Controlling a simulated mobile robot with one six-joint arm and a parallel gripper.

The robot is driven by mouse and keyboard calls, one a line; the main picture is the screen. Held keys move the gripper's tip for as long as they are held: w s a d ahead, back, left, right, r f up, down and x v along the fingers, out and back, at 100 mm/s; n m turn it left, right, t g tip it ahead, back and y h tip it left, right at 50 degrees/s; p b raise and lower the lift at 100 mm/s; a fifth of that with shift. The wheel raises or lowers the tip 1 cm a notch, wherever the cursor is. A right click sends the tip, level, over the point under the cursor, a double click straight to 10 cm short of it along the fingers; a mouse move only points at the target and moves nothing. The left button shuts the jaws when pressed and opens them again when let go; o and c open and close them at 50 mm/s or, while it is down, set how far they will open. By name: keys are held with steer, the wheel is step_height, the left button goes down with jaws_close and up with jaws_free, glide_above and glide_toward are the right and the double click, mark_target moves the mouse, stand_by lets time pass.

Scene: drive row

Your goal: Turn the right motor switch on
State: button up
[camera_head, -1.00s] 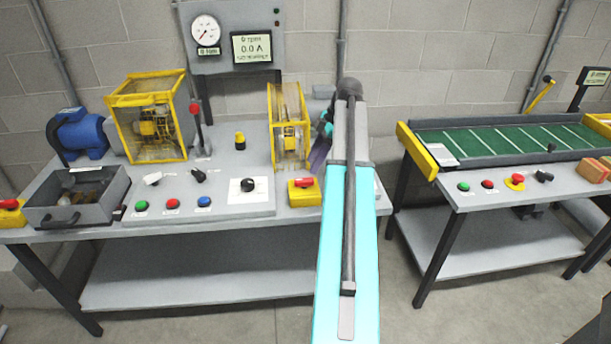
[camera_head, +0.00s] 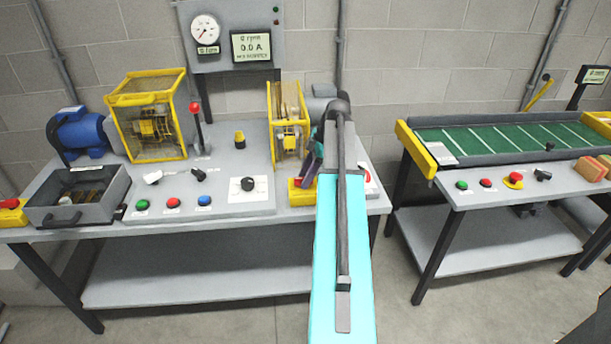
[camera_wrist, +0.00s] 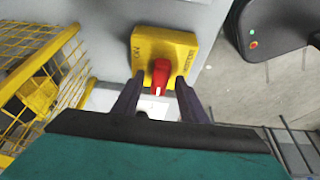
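The right motor switch (camera_head: 297,194) is a yellow box with a red knob, at the front right of the left table. In the wrist view it is a yellow plate (camera_wrist: 148,45) with "ON" on its left side and a small unreadable label on its right. Its red knob (camera_wrist: 160,74) has a white mark pointing toward the bottom of the picture. My gripper (camera_wrist: 159,98) is open, with one dark finger on each side of the knob in the picture; contact cannot be told.
A yellow-caged wheel (camera_head: 289,125) stands close behind the switch and at the left of the wrist view. A dial (camera_head: 248,184), coloured buttons (camera_head: 173,203) and a red-topped lever (camera_head: 195,107) are to the left. The wall display (camera_head: 251,46) reads 0.0 A.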

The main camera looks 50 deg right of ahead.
jaws_close()
steer(key=shift+a+m, duration=0.1)
steer(key=shift+m, duration=0.2)
steer(key=m, duration=0.2)
steer(key=m+t+h, duration=0.1)
steer(key=m, duration=0.1)
steer(key=shift+s+a+h+b, duration=0.15)
steer(key=shift+a+h+b, duration=0.05)
steer(key=shift+h+b, duration=0.1)
steer(key=m, duration=0.2)
steer(key=m+h, duration=0.1)
steer(key=m, duration=0.1)
steer(key=shift+a+t+h, duration=0.1)
steer(key=shift+t+h, duration=0.2)
steer(key=m+h, duration=0.1)
steer(key=m, duration=0.4)
steer(key=shift+a+h+p, duration=0.1)
steer(key=shift+h+p, duration=0.2)
steer(key=shift+h, duration=0.1)
steer(key=shift+m+g+h+p, duration=0.35)
steer(key=shift+m+g+h, duration=0.3)
steer(key=shift+m, duration=1.55)
